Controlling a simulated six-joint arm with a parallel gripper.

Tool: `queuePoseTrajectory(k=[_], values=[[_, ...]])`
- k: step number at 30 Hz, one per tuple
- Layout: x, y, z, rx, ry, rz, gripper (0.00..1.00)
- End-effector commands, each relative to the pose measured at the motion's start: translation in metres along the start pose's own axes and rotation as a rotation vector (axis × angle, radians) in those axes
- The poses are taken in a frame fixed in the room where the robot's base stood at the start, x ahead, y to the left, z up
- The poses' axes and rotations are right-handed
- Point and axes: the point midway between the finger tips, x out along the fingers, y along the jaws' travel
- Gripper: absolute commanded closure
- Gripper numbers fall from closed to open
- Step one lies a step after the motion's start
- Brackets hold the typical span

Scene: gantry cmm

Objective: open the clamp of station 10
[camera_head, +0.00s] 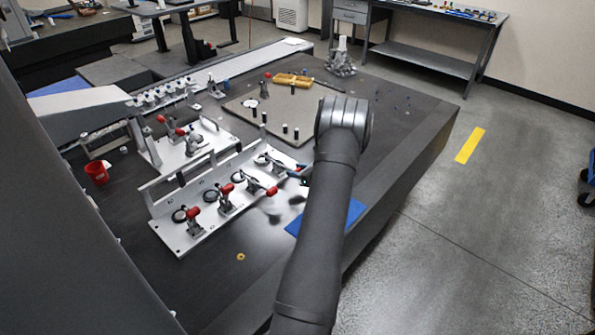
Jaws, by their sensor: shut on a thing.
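A white fixture plate (172,238) lies on the dark table and carries a row of toggle clamps with red handles. The nearest clamp (194,225) and the second clamp (226,204) have their red tips raised. The third clamp's red handle (271,191) reaches out over the plate's right edge. The farthest clamp (265,159) has its handle pointing right, towards my gripper (302,175). My gripper shows only as a small part beside my arm, shut at the end of that handle. My arm hides most of it. The station numbers are too small to read.
A second white fixture (205,145) with red-handled clamps stands behind. A red cup (97,173) is at left. A blue mat (357,212) lies under my arm near the right table edge. A beige board (300,110) with small parts is farther back.

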Motion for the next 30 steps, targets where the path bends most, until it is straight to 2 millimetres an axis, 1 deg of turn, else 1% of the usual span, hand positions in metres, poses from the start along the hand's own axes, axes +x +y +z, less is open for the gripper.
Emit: queuePoseTrajectory(k=[5,11,23,30], values=[[0.000,0.000,0.001,0.000,0.007,-0.001,1.00],[0.000,0.000,0.007,-0.003,0.061,0.000,1.00],[0.002,0.000,0.031,-0.006,0.310,-0.001,1.00],[0.007,0.000,0.047,-0.009,0.478,-0.002,1.00]])
